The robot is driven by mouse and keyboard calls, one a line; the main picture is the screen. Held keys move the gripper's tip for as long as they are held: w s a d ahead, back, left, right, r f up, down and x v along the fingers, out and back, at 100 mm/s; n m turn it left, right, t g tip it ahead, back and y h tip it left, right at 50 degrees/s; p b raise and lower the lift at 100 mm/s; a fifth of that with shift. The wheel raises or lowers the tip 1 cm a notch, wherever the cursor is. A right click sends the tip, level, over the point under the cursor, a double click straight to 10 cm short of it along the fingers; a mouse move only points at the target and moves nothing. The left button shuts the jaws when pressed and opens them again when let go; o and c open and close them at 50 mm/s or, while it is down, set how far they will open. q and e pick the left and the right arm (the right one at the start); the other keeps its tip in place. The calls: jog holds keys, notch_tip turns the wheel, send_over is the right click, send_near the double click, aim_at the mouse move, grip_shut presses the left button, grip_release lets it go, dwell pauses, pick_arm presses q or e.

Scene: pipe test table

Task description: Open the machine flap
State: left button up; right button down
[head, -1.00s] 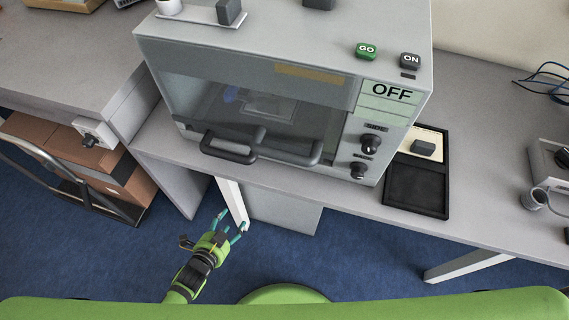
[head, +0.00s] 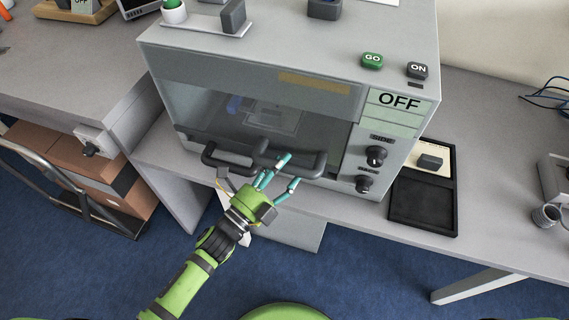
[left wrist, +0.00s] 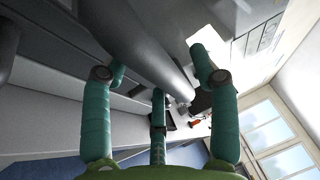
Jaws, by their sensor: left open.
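The machine (head: 400,150) stands on the table with OFF on its display. Its see-through front flap (head: 205,110) looks shut. In the left wrist view a thick dark bar (left wrist: 150,50) runs between the spread fingers (left wrist: 160,75). I cannot tell whether they touch it. My right gripper is not in view.
A green GO button (head: 372,61) and a dark ON button (head: 417,71) sit on top. Two knobs (head: 376,155) are on the front right. A black tray (head: 424,205) lies right of the machine. The floor (head: 350,270) before the table is clear.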

pick_arm(q)
jog(key=shift+w+d, duration=0.2)
jog(key=shift+c, duration=0.4)
